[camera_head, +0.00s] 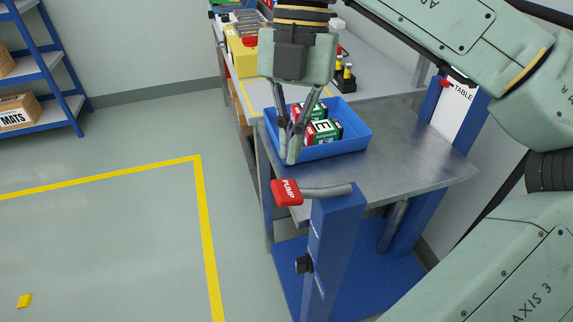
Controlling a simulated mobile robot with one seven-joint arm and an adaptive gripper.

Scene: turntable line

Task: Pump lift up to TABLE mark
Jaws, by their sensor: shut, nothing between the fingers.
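The lift has a grey metal top (420,152) and a blue frame with a front post (335,250). Its pump lever ends in a red grip (287,193) marked PUMP, sticking out left from the top of that post. My gripper (289,158) points down with its fingers shut and empty, just above the red grip in the picture; a gap shows between them. The TABLE mark (463,95) is on a white plate at the back right. A small red piece (443,82) shows beside it, partly near my arm. Whether they line up is unclear.
A blue bin (345,147) with green, white and red boxes (323,132) stands on the lift top, behind my fingers. A workbench (235,88) with a yellow container (243,55) is behind.

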